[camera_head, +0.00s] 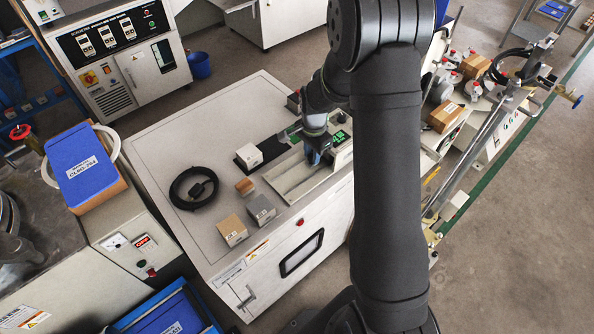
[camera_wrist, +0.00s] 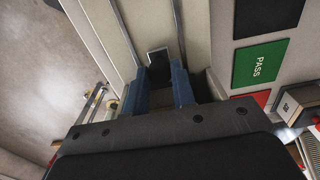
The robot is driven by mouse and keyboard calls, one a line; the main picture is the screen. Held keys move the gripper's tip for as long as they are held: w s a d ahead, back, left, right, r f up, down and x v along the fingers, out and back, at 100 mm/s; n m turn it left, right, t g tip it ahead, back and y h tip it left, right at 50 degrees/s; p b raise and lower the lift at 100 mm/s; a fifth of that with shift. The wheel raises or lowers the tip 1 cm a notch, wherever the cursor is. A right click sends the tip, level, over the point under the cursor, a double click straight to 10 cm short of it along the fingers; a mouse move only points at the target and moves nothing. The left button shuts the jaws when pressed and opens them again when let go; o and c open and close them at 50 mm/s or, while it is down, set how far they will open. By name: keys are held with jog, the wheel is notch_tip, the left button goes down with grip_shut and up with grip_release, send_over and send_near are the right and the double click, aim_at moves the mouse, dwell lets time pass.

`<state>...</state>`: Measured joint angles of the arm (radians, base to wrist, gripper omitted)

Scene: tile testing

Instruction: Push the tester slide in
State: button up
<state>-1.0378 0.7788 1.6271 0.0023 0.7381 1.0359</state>
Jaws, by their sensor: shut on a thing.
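The tester (camera_head: 293,182) is a pale, low box with a long tray-like channel and a lit green display (camera_head: 341,138), on a large white cabinet. My gripper (camera_head: 316,158) is at the display end of the channel, pointing down. In the wrist view, my gripper's (camera_wrist: 163,84) two blue fingers are shut on a small dark, upright piece with a light edge (camera_wrist: 158,56), apparently the slide's handle. It stands in the pale channel (camera_wrist: 150,15) between the rails. The fingers and gripper body hide its lower part. A green PASS panel (camera_wrist: 259,63) lies to the right.
White block on a black plate (camera_head: 249,155), coiled black cable (camera_head: 193,188), small brown block (camera_head: 245,186), tan cube (camera_head: 232,230) and grey cube (camera_head: 261,209) stand left of the tester. The cabinet top (camera_head: 165,150) is bare at the far left.

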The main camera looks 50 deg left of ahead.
jog(key=shift+w, duration=0.15)
jog(key=o, duration=0.8)
jog(key=shift+r, duration=0.1)
jog(key=shift+r, duration=2.95)
notch_tip(320, 180, down, 6)
jog(key=shift+r, duration=0.1)
jog(key=shift+s, duration=0.4)
